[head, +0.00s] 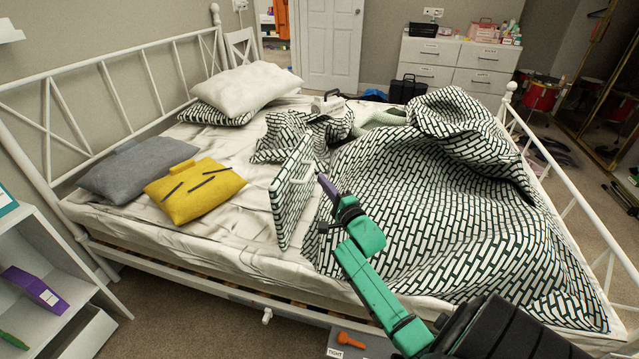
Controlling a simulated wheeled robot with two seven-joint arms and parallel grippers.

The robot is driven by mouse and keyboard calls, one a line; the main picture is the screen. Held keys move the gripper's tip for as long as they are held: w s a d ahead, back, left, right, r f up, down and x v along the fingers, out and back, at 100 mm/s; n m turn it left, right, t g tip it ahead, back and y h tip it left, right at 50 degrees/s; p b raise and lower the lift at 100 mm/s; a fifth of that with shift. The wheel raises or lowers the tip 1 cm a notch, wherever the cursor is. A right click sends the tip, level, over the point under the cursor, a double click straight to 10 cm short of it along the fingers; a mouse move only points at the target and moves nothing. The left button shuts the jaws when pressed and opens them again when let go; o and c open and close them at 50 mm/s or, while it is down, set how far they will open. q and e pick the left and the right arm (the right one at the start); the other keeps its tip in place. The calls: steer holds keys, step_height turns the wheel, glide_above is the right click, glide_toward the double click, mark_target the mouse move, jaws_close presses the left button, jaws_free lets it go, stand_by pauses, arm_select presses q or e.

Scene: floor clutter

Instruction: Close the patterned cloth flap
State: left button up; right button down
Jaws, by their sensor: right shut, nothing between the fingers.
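The patterned flap (287,205) stands upright on the bed like a thin panel, in the same green-and-white brick pattern as the bedding. A pale bar shaped like a handle shows on its right face. My right gripper (319,174) is shut and empty, close to the right side of the flap. I cannot tell whether its tips touch the flap. My left gripper is not in view.
A rumpled patterned duvet (440,210) fills the right of the bed. A yellow cushion (196,190), a grey cushion (138,168) and a white pillow (240,88) lie on the left. The sheet (225,235) left of the flap is bare. White bed rails (575,205) edge the bed.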

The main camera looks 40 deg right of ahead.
steer(key=shift+w+a+r, duration=0.15)
steer(key=shift+w+a, duration=0.25)
steer(key=shift+w, duration=0.15)
